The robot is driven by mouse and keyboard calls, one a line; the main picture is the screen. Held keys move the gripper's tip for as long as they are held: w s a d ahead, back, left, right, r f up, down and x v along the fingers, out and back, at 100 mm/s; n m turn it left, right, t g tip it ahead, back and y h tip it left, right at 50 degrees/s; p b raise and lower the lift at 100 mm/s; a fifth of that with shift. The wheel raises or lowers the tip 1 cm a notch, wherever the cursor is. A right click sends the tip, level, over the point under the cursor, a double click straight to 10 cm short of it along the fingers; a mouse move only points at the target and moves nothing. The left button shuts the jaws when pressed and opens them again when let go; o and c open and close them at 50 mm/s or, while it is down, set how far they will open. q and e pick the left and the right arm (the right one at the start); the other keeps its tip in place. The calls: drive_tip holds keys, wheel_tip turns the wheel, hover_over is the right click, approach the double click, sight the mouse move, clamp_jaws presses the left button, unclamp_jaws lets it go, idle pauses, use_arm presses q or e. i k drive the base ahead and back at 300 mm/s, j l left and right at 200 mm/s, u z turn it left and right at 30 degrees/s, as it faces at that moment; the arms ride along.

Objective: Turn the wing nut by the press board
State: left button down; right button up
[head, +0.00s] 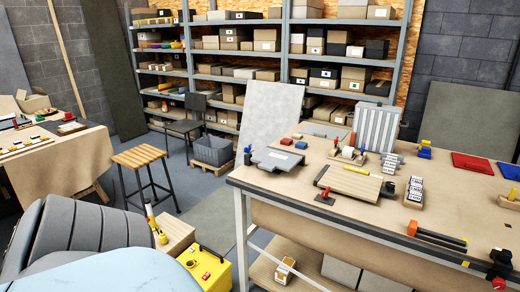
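A light wooden board (350,183) lies flat on the large workbench (285,191); it may be the press board. A small red upright piece (325,193) stands on a dark plate at its left end. A grey flat plate (279,160) lies to the left, with a small blue upright piece (248,158) at its left corner. I cannot tell which small fitting is the wing nut; details are too small. Neither of my grippers shows in the head view.
White-marked blocks (415,190) stand right of the board. An orange-handled tool (437,236) lies near the front edge, and a black and red object (502,266) is at the lower right corner. A stool (141,158) and yellow box (206,268) stand left of the bench.

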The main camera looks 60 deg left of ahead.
sight(248, 151)
drive_tip(key=u, duration=1.95)
drive_tip(key=i+z, duration=0.1)
drive_tip(key=i, duration=0.1)
